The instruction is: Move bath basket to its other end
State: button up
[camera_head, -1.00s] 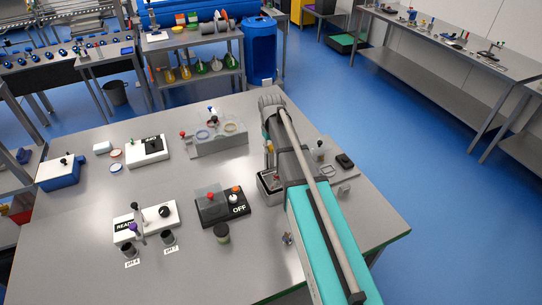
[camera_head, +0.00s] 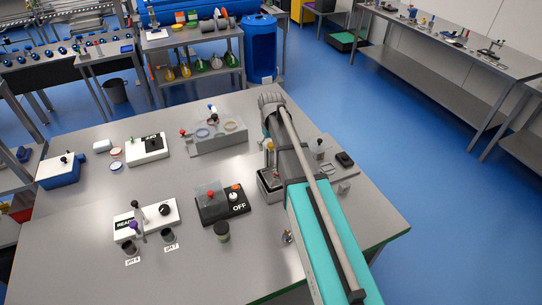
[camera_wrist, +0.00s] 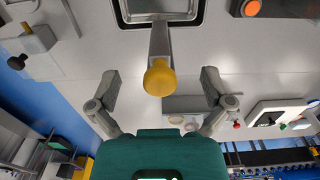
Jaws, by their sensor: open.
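The bath basket's upright grey handle with a yellow knob (camera_wrist: 159,77) shows in the wrist view, between my gripper's fingers (camera_wrist: 161,88). The fingers are open, with a clear gap on each side of the knob. The handle rises at the metal-rimmed bath (camera_wrist: 198,24) at the top of that view; the rest of the basket is cut off. In the head view, the bath (camera_head: 265,195) stands on the table left of my arm, with the yellow knob (camera_head: 270,146) above it. My arm hides the fingers there.
A small black item (camera_head: 344,159) lies right of my arm. The table's front left is mostly clear.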

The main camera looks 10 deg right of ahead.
notch_tip(320, 180, up, 6)
jog(key=p, duration=0.6)
